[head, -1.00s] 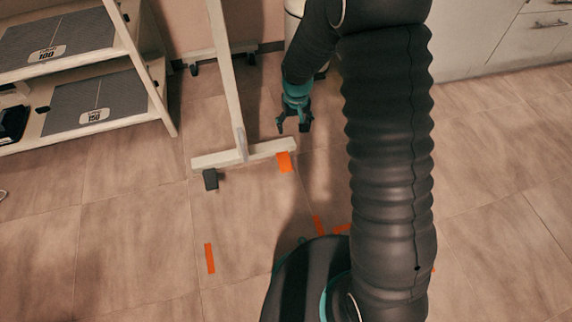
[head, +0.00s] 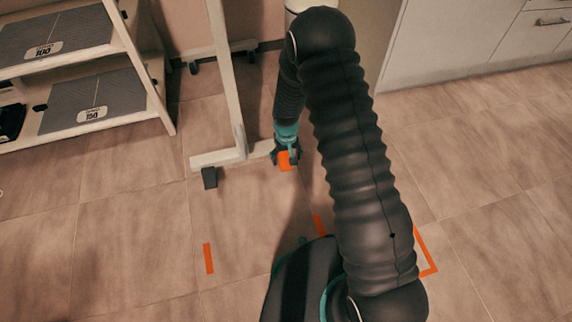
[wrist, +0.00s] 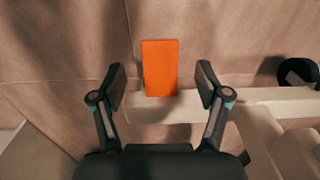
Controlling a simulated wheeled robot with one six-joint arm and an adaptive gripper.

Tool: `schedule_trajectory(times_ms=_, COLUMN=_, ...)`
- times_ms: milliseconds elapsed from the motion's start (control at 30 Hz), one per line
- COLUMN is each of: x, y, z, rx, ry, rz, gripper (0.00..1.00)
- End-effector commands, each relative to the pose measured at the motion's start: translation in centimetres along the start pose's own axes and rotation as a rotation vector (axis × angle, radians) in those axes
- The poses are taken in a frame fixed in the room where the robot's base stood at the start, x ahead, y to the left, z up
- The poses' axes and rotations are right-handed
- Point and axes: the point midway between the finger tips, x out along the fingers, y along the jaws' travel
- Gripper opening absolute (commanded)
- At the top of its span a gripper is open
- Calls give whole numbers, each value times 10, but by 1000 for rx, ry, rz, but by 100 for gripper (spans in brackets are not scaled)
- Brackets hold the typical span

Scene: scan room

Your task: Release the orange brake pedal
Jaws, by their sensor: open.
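The orange brake pedal (head: 285,161) is a small flat plate at the right end of the stand's cream foot bar (head: 222,157). In the wrist view the pedal (wrist: 160,67) shows as an upright orange rectangle beyond the foot bar (wrist: 262,99). My gripper (head: 287,156) is at the pedal in the head view. In the wrist view my gripper (wrist: 161,82) is open, with one finger on each side of the pedal and a gap to both. I cannot tell how high the fingers are above it.
A dark caster (head: 209,177) is at the foot bar's left end, and the stand's post (head: 225,80) rises beside my gripper. A shelf (head: 100,125) stands at the left, cabinets (head: 470,45) at the right. Orange tape (head: 209,258) marks the mostly clear tiled floor.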

Motion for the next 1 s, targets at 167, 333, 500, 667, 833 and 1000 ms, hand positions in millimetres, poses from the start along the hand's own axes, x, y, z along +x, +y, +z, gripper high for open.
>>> schedule_trajectory(times_ms=167, x=28, y=0, z=0, rx=0, ry=-1, rz=0, gripper=75)
schedule_trajectory(times_ms=333, x=41, y=0, z=0, rx=0, ry=0, rz=0, gripper=75)
schedule_trajectory(times_ms=500, x=45, y=0, z=0, rx=0, ry=0, rz=0, gripper=75)
schedule_trajectory(times_ms=667, x=45, y=0, z=0, rx=0, ry=0, rz=0, gripper=75)
schedule_trajectory(times_ms=833, x=44, y=0, z=0, rx=0, ry=1, rz=0, gripper=40)
schedule_trajectory(times_ms=1000, x=44, y=0, z=0, rx=0, ry=1, rz=0, gripper=0)
